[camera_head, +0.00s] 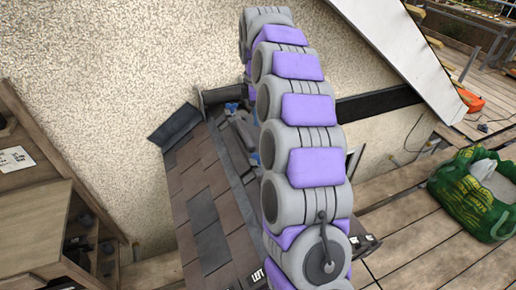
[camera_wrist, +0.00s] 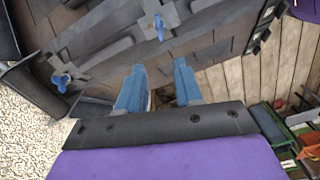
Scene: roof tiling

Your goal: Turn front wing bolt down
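Two blue wing bolts show in the wrist view. One wing bolt (camera_wrist: 160,27) sits on a grey bracket (camera_wrist: 150,14) near the top middle, ahead of my fingers. The other wing bolt (camera_wrist: 61,80) sits at the left, at the end of a grey bar. I cannot tell for sure which is the front one. My gripper (camera_wrist: 159,65) has two blue fingers spread apart with nothing between them. It is apart from both bolts in the picture. In the head view, my arm covers much of the bracket area, and small blue parts (camera_head: 232,107) show beside it.
The small tiled roof (camera_head: 205,205) stands against a rough plaster wall (camera_head: 120,70). A wooden shelf unit (camera_head: 35,230) is at the left. A green bag (camera_head: 470,195) lies on the plank deck (camera_head: 410,235) at the right. The deck has free room beside the bag.

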